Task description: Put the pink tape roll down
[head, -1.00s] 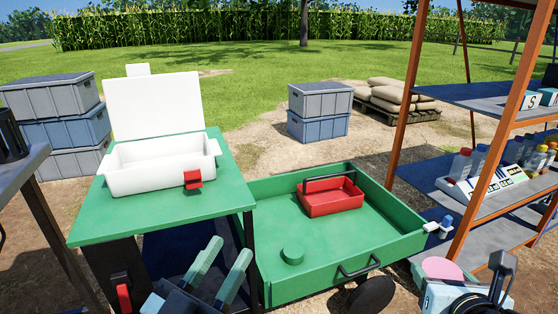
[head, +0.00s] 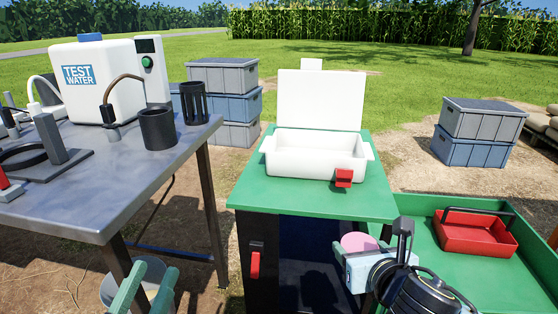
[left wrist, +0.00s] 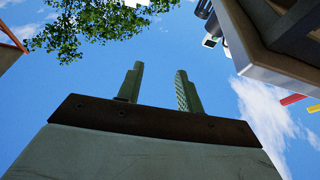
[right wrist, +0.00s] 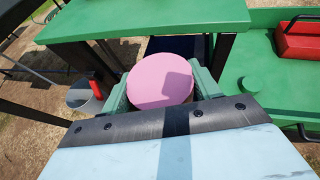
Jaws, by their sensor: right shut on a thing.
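The pink tape roll (right wrist: 160,78) is held between the two fingers of my right gripper (right wrist: 162,88), its flat round face toward the wrist camera. In the head view the roll (head: 358,243) shows partly behind my right gripper (head: 360,260), in front of the green table's right side near the green cart. The roll is off any surface. My left gripper (head: 152,285) is low at the bottom left of the head view. Its fingers (left wrist: 160,88) stand apart with nothing between them, pointing at sky in the left wrist view.
A green table (head: 345,205) carries an open white box (head: 315,160) with a red latch. The green cart (head: 465,270) holds a red tray (head: 475,235) and a green round piece (right wrist: 252,85). A grey metal table (head: 120,185) stands left, with a bucket (right wrist: 85,98) on the ground nearby.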

